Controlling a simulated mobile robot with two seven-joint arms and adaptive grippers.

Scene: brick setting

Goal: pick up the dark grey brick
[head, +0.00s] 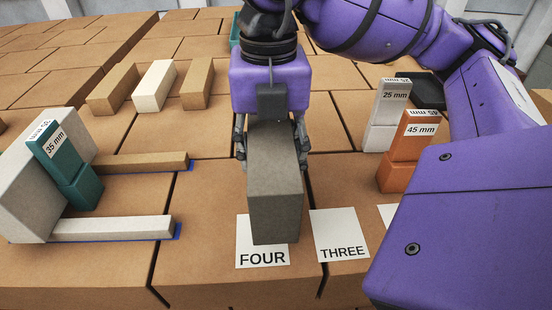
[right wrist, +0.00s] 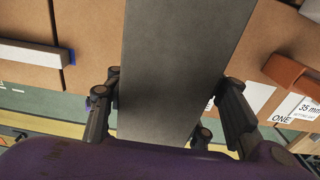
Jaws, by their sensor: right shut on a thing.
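In the right wrist view the brick (right wrist: 180,65) fills the middle between the fingers of the gripper (right wrist: 168,108). Whether its underside is clear of the surface is hard to tell. My left gripper is not in view.
A card marked THREE (head: 340,235) lies right of FOUR. Orange (head: 400,160) and grey-white (head: 382,115) labelled blocks stand at right. A teal block (head: 72,170) and a large pale block (head: 30,205) stand at left, near two bars. Three small bricks (head: 153,86) lie behind.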

